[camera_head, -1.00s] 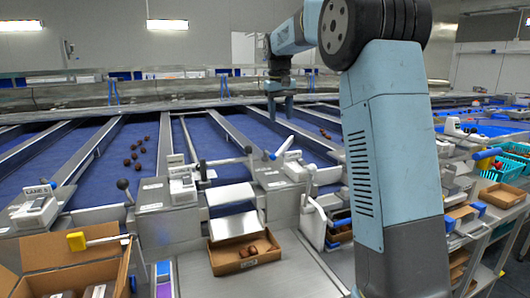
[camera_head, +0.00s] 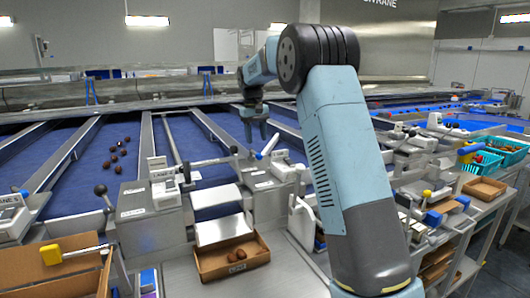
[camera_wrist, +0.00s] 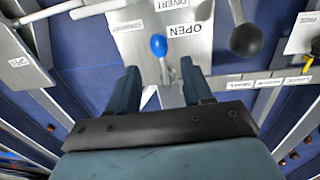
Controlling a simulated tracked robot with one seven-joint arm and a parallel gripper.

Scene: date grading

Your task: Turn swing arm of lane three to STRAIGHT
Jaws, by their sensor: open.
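My gripper (camera_head: 256,124) is open and empty above the lane hardware right of the box that seems to read LANE 4 (camera_head: 163,173). In the wrist view my gripper (camera_wrist: 162,76) points down at a pale plate with OPEN (camera_wrist: 184,30) and DIVERT labels. A lever with a blue knob (camera_wrist: 158,45) stands on that plate, just beyond and between the fingertips, apart from them. A black ball knob (camera_wrist: 246,38) is to its right. I cannot read a lane three label or the swing arm's setting.
A bar with a black ball (camera_head: 233,150) reaches in from the left, near my gripper. An open cardboard box (camera_head: 205,270) with a few dates stands in front. Blue lanes with metal dividers (camera_head: 220,132) run behind. A yellow-knobbed lever (camera_head: 51,254) is at lower left.

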